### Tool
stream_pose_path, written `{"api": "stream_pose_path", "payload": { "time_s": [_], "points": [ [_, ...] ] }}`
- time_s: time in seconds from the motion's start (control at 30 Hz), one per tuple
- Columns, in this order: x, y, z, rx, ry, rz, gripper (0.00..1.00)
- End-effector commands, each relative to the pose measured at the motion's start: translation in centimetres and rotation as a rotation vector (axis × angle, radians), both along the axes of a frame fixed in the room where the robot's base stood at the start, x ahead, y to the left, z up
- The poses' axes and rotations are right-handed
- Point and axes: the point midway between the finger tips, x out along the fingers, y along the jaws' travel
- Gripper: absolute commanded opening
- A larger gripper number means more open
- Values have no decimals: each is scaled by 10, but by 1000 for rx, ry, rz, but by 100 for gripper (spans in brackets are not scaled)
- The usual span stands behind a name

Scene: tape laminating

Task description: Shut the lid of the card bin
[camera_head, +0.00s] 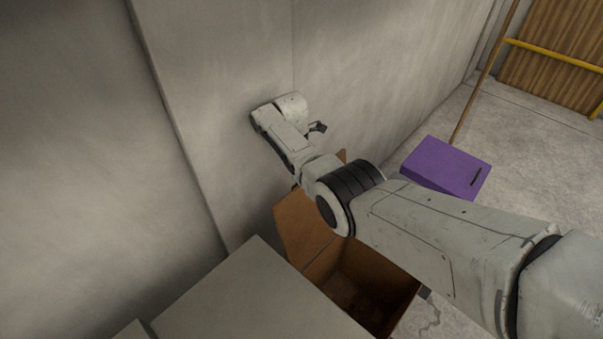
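The card bin (402,304) is a brown box on the floor at the lower middle, open at the top with a dark inside. Its lid (298,228) stands raised on the side towards the wall. My arm crosses in front of the bin and the lid and hides part of both. My gripper (318,127) is beyond the lid, close to the grey wall. Only a small dark part of it shows, so whether it is open or shut is unclear. I cannot tell if the arm touches the lid.
A grey wall (380,70) runs behind the bin. A grey box-like surface (250,300) stands just left of the bin. A purple dustpan-like box (446,166) with a long handle is on the right. Open floor (530,140) lies beyond it.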

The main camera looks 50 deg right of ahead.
Motion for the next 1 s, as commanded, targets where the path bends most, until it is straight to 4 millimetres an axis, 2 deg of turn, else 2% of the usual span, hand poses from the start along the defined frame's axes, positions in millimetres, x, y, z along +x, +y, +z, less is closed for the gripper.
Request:
{"api": "stream_pose_path", "payload": {
  "time_s": [0.27, 0.67, 1.0],
  "points": [
    [0, 0, -1, 0, 0, 0, 38],
    [0, 0, -1, 0, 0, 0, 0],
    [0, 0, -1, 0, -1, 0, 0]
  ]
}}
